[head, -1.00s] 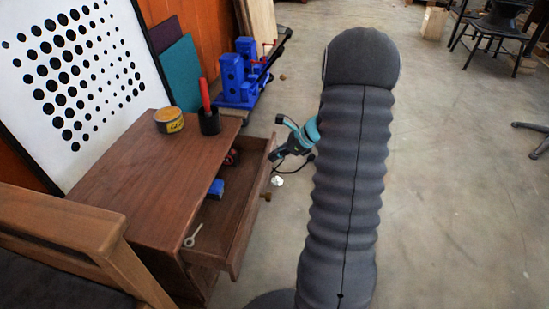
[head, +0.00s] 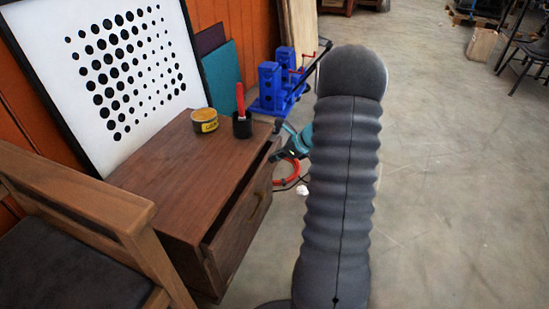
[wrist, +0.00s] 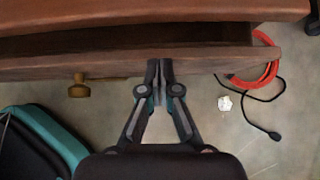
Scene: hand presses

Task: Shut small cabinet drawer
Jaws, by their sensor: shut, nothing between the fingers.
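The small wooden cabinet (head: 165,172) stands at the left in the head view. Its drawer (head: 240,222) is open by a narrow gap along the top, and what lies inside is hidden.
A yellow tin (head: 204,121) and a black cup with a red object (head: 242,124) stand on the cabinet top. A wooden chair (head: 120,235) is close at the front left. Blue presses (head: 278,88) stand behind. A red cable coil (wrist: 266,62) lies on the floor.

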